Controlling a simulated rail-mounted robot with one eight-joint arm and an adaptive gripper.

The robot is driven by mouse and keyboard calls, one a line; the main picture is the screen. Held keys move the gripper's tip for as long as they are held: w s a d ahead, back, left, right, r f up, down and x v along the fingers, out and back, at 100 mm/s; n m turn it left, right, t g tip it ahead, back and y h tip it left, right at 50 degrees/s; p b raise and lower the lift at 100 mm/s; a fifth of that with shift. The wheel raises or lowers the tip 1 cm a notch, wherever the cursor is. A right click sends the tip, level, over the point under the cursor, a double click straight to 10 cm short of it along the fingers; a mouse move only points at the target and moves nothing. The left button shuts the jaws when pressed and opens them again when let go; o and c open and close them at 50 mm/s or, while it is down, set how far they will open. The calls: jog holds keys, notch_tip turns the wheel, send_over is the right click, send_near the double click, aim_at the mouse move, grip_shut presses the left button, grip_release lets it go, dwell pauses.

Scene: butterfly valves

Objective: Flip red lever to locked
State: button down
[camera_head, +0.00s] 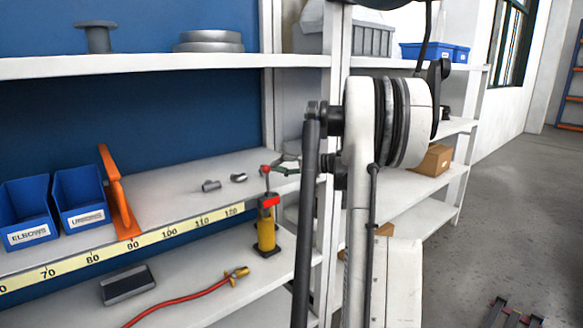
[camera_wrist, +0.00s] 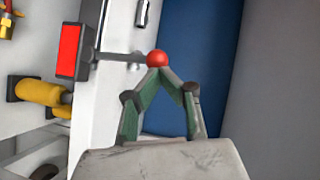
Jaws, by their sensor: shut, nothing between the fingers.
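A yellow valve body (camera_head: 266,233) stands on the lower shelf with a red block (camera_head: 270,201) near its top. A thin grey rod rises from it to a small red ball (camera_head: 265,169). In the wrist view the red block (camera_wrist: 70,50), the rod (camera_wrist: 120,57), the red ball (camera_wrist: 157,58) and the yellow body (camera_wrist: 45,92) show sideways. My gripper (camera_head: 281,167) has green fingers and is just right of the ball. In the wrist view its fingertips (camera_wrist: 158,69) meet right at the ball's edge; I cannot tell whether they touch it. Nothing is between them.
Grey fittings (camera_head: 211,185) lie near the valve. A red hose (camera_head: 185,297) lies on the lower shelf. A white shelf post (camera_head: 335,60) stands close by.

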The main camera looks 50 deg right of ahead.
jog(key=shift+w+a+r+n+g+h, duration=0.1)
jog(key=shift+w+a+n+g+h, duration=0.25)
jog(key=shift+a+n, duration=0.35)
jog(key=shift+w+a+n+g+h, duration=0.1)
jog(key=shift+a+n+g+h, duration=0.25)
jog(key=shift+a, duration=0.5)
send_near(265, 168)
jog(key=s+d+r, duration=0.2)
jog(key=s+d, duration=0.1)
jog(key=shift+s+d+r, duration=0.15)
jog(key=shift+d, duration=0.1)
